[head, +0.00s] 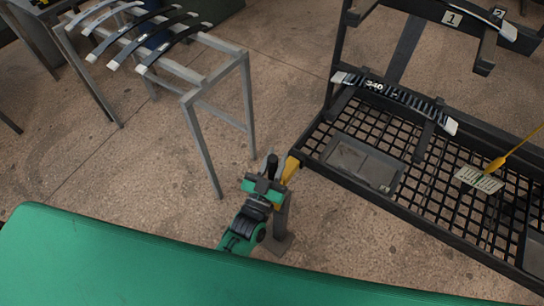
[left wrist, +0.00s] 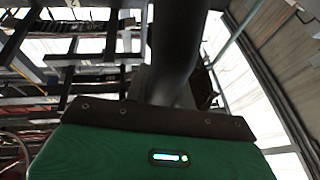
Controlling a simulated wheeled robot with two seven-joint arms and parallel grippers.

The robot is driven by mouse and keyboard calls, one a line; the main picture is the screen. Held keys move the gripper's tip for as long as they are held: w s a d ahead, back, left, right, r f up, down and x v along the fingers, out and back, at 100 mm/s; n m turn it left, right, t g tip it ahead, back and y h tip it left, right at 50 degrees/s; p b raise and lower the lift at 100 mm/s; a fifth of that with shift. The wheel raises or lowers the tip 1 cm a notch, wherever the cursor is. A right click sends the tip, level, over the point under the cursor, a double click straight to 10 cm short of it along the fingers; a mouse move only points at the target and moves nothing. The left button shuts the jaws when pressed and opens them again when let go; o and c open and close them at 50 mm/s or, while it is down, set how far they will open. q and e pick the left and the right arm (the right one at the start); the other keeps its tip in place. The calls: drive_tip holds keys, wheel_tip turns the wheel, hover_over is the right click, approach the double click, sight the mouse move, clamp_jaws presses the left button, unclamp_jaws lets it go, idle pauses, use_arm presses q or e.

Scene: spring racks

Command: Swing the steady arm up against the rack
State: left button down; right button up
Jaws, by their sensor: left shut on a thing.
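The rack (head: 318,150) is a dark frame with a mesh deck, at the right of the head view. The steady arm appears to be the yellow piece (head: 290,168) at the rack's near left corner, above a grey post (head: 280,218). A dark upright grip (head: 271,166) stands beside it. My left gripper (head: 268,180) is shut on that grip; a thick dark bar (left wrist: 175,50) rises in front of the gripper in the left wrist view. My gripper hides much of the arm, so I cannot tell its exact angle or whether it touches the rack. My right gripper is not in view.
A leaf spring marked 340 (head: 395,98) lies across the rack. A grey tray (head: 362,162) and a card (head: 479,180) with a yellow pointer (head: 497,163) are on the mesh. A grey stand (head: 215,75) holds several springs at upper left. Bare floor (head: 285,95) lies between.

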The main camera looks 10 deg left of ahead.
use_arm(q)
drive_tip(key=shift+s+d+f, duration=0.1)
drive_tip(key=shift+d+f, duration=0.05)
drive_tip(key=shift+d, duration=0.05)
drive_tip(key=c, duration=1.3)
unclamp_jaws()
drive_tip(key=shift+o, duration=0.7)
drive_tip(key=shift+d, duration=0.15)
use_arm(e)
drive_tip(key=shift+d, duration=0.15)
use_arm(q)
drive_tip(key=shift+s+a+f, duration=0.1)
drive_tip(key=shift+s+a, duration=0.1)
drive_tip(key=shift+s, duration=0.05)
drive_tip(key=b+v, duration=0.2)
drive_tip(key=v, duration=1.1)
drive_tip(key=shift+s, duration=0.2)
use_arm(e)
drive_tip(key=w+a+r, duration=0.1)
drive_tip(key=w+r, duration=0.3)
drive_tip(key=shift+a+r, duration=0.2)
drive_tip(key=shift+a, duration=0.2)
